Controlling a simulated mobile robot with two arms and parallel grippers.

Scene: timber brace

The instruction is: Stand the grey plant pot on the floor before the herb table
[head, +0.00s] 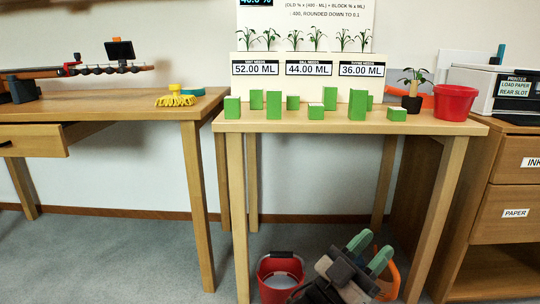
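I see no plant pot that is plainly grey. A small dark pot (412,103) with a leafy plant stands on the herb table (330,126), near its right end. I see nothing between the fingers. The floor (140,258) before the table is grey; my gripper hides part of it. My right gripper is not in view.
A red bucket (267,292) stands on the floor left of my gripper. An orange object (394,279) is partly hidden behind it. Several green blocks (274,105) and a red pot (455,103) stand on the herb table. A wooden drawer unit (505,210) stands at the right.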

